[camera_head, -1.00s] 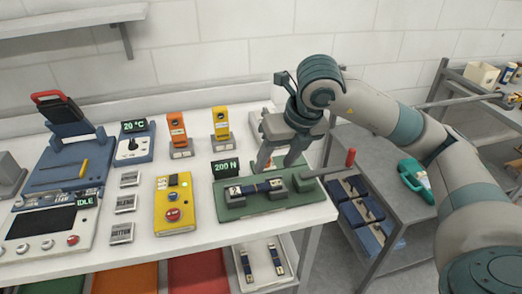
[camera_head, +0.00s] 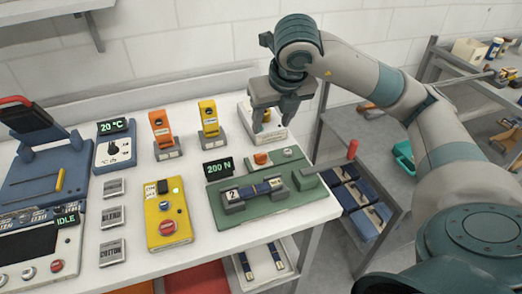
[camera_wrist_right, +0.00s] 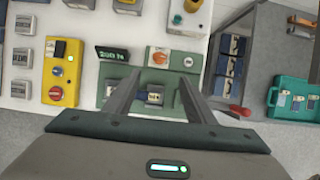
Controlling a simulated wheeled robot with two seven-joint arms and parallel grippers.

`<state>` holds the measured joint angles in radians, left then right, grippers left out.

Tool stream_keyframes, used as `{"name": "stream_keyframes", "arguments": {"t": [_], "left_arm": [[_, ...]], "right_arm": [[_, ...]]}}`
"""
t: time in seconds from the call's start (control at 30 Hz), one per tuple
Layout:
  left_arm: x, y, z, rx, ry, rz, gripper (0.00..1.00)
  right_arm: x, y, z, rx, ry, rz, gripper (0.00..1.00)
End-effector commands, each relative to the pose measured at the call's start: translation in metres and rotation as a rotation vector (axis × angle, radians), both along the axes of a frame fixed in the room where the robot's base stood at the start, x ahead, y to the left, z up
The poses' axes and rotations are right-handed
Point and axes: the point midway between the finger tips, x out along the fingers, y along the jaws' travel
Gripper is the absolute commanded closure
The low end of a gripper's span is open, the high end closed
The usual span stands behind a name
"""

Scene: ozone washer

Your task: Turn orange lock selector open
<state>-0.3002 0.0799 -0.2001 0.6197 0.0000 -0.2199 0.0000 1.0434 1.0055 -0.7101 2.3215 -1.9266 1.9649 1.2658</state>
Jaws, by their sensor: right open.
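The orange lock selector (camera_head: 261,158) is a small round knob on a pale plate at the back of the green fixture (camera_head: 230,213). It also shows in the right wrist view (camera_wrist_right: 159,58), ahead of my fingers. My right gripper (camera_head: 271,125) is open and empty, fingers pointing down, above and behind the selector and apart from it. In the right wrist view, both fingers of my right gripper (camera_wrist_right: 160,79) are spread, with the green fixture beyond them. A dark strip (camera_head: 258,189) lies across the fixture's supports. My left gripper is not in view.
A display (camera_head: 217,168) reading 200 N stands at the fixture's back left. A white box with a teal knob (camera_head: 273,134) is behind my right gripper. A yellow control box (camera_head: 167,214) is to the left. A red-tipped lever (camera_head: 352,149) is at the right.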

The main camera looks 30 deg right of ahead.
Motion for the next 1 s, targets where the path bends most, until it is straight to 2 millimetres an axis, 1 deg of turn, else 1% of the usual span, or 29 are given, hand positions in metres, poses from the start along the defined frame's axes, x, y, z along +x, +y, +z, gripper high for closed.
{"name": "stream_keyframes", "arguments": {"t": [0.17,0.37,0.57,1.0], "left_arm": [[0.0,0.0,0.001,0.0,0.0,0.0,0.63],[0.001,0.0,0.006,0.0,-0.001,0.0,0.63],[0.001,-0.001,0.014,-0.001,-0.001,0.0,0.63],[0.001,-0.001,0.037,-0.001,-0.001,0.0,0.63]], "right_arm": [[0.001,0.0,-0.004,0.0,0.002,0.0,0.5],[0.008,-0.002,-0.019,0.001,0.004,-0.001,0.5],[0.018,-0.005,-0.047,0.0,0.006,0.0,0.5],[0.048,-0.012,-0.119,0.002,0.005,-0.001,0.5]]}}
